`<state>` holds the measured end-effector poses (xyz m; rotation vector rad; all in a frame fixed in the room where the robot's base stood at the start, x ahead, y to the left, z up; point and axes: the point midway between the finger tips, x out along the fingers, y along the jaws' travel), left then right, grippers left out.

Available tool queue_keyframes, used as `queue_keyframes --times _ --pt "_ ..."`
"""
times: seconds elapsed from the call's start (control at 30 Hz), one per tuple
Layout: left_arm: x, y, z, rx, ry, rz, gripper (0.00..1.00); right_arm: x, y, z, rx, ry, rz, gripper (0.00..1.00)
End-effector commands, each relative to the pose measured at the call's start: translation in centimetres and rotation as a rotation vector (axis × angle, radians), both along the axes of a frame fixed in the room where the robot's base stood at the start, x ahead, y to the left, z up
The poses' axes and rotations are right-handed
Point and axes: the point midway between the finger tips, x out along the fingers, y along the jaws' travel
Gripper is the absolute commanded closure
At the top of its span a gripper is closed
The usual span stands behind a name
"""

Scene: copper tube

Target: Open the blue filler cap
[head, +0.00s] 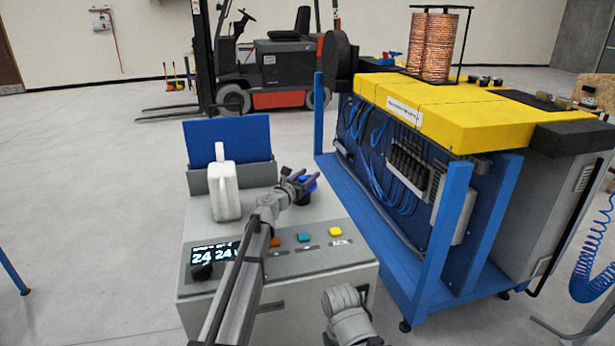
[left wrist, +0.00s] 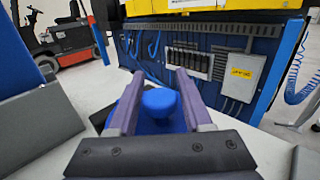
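The blue filler cap (head: 311,184) sits on top of the grey machine cabinet (head: 330,208), near its right edge, partly hidden by my gripper. My left gripper (head: 300,178) is at the cap. In the left wrist view, the cap's round blue knob (left wrist: 160,102) stands between the two fingers of the left gripper (left wrist: 155,90), with a wider blue part around it. The fingers are apart, one on each side of the knob. I cannot tell whether they touch the cap.
A white jug (head: 224,192) stands on the cabinet left of my gripper, before an upright blue panel (head: 228,140). Coloured buttons (head: 304,238) and a display (head: 215,254) are at the cabinet's front. A blue-framed machine with a yellow top (head: 450,112) stands close on the right.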

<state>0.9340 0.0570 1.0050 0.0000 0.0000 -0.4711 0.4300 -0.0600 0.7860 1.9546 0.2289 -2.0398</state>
Motion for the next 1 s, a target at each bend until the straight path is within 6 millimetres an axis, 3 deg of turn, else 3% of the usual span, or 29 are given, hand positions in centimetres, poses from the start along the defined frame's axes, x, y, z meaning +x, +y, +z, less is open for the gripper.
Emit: queue_keyframes --times 0.03,0.43,1.0 --pt "-0.01 0.00 0.00 0.000 0.000 0.000 0.57 0.00 0.00 0.00 0.000 0.000 0.000 0.50" --pt "-0.01 0.00 0.00 0.000 0.000 0.000 1.00 0.00 0.00 0.00 0.000 0.000 0.000 0.50" --pt "-0.02 0.01 0.00 0.000 0.000 0.000 1.00 0.00 0.00 0.00 0.000 0.000 0.000 0.50"
